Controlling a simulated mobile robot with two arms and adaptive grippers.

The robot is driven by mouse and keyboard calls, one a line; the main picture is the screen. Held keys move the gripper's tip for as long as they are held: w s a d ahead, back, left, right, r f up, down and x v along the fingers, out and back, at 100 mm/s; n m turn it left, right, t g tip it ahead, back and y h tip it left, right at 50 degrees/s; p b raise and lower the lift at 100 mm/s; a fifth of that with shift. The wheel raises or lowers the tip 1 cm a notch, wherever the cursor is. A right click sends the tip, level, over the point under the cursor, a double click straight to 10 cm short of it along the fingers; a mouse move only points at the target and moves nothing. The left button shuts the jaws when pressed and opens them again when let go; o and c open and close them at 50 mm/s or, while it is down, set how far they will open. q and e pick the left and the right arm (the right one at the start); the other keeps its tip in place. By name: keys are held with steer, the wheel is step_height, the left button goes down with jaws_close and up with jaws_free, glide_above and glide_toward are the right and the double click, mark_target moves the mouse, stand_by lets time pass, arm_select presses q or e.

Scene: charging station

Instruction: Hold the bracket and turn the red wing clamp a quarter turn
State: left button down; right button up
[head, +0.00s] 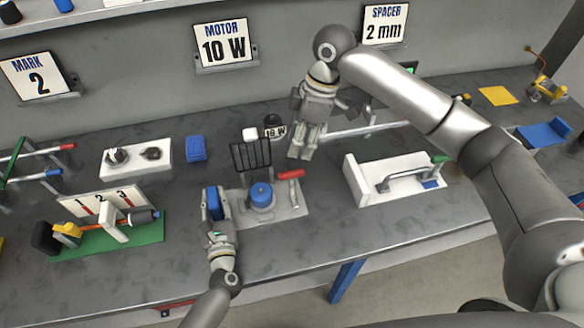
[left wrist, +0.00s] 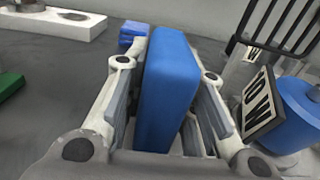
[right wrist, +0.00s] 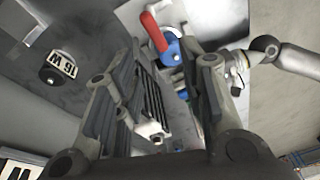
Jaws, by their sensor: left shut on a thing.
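The red wing clamp (head: 291,174) is a red bar on the right side of the light grey bracket base (head: 292,212); it also shows in the right wrist view (right wrist: 154,32). A blue motor (head: 261,195) stands upright on the base; its label reads 10 W in the left wrist view. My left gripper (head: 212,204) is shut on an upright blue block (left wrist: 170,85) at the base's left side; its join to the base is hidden. My right gripper (head: 302,155) points down, open and empty, behind the clamp and apart from it.
A black grille (head: 251,155) rises behind the motor, with a dark labelled cylinder (head: 273,126) behind it. A white fixture with a handle (head: 357,182) stands right, a green-based fixture (head: 75,243) left. Bench in front of the base is clear.

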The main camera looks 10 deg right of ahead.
mark_target(292, 172)
steer(key=f+n, duration=0.1)
steer(key=f, duration=0.2)
steer(key=a+f+n+y, duration=0.1)
steer(key=f, duration=0.2)
steer(key=f+n, duration=0.1)
steer(key=f, duration=0.3)
steer(key=shift+a+f+y, duration=0.1)
steer(key=shift+a+y, duration=0.3)
steer(key=shift+c, duration=0.5)
jaws_close()
